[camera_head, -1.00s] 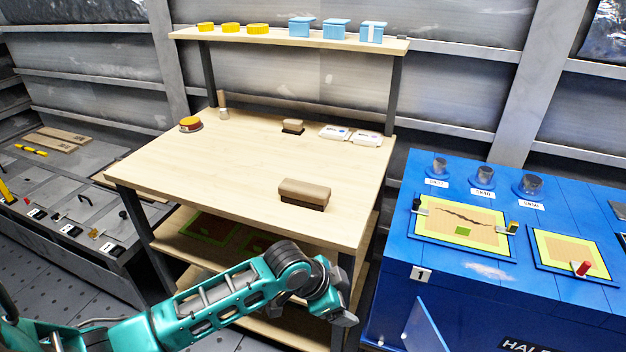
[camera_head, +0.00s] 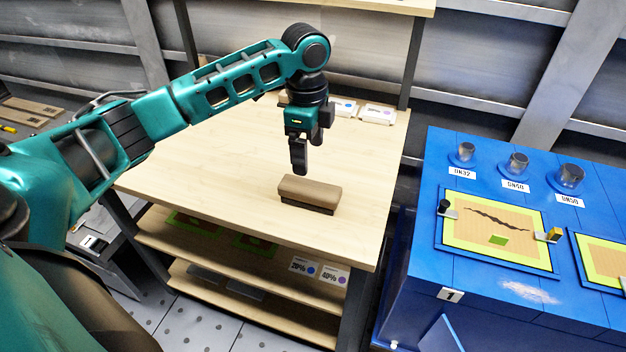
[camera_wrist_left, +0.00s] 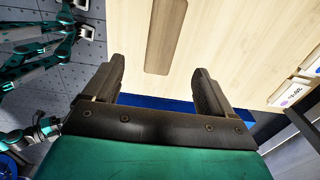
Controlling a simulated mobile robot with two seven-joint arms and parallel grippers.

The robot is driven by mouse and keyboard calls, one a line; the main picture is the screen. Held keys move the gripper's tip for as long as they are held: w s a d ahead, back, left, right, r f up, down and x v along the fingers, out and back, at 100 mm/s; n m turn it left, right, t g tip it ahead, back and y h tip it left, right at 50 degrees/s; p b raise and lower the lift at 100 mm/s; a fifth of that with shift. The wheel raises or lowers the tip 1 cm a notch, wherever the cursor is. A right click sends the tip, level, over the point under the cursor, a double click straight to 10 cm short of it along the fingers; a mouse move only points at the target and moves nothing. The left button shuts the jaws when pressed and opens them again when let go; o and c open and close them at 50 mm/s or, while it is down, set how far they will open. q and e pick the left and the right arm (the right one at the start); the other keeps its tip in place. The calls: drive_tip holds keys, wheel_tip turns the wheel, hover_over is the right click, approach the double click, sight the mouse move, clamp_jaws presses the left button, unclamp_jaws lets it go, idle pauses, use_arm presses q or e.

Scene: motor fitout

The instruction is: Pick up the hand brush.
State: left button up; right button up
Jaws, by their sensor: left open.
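The hand brush (camera_head: 310,193) is a brown block with a dark underside, lying on the wooden table near its front right. It also shows as a long brown shape at the top of the left wrist view (camera_wrist_left: 165,35). My left gripper (camera_head: 299,170) points down above the table, just behind and above the brush in the head view, apart from it. In the left wrist view its two fingers (camera_wrist_left: 160,72) are spread with nothing between them, and the brush lies beyond the fingertips. My right gripper does not show in the head view.
White boxes (camera_head: 377,114) sit at the table's back right, partly behind my arm. A blue bench (camera_head: 420,250) with framed panels stands to the right across a gap. Shelves under the table hold labelled cards (camera_head: 304,267). The table's front is clear around the brush.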

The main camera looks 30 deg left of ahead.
use_arm(q)
hover_over(309, 186)
drive_tip(key=f, duration=0.6)
drive_tip(key=shift+s+a+b, duration=0.1)
drive_tip(key=shift+s+b, duration=0.15)
drive_tip(key=shift+b, duration=0.15)
drive_tip(key=shift+w+f+b, duration=0.15)
drive_tip(key=shift+f+b, duration=0.2)
drive_tip(key=shift+f, duration=2.75)
drive_tip(key=shift+c, duration=0.2)
drive_tip(key=c, duration=1)
drive_tip(key=shift+r, duration=0.1)
drive_tip(key=shift+c, duration=0.5)
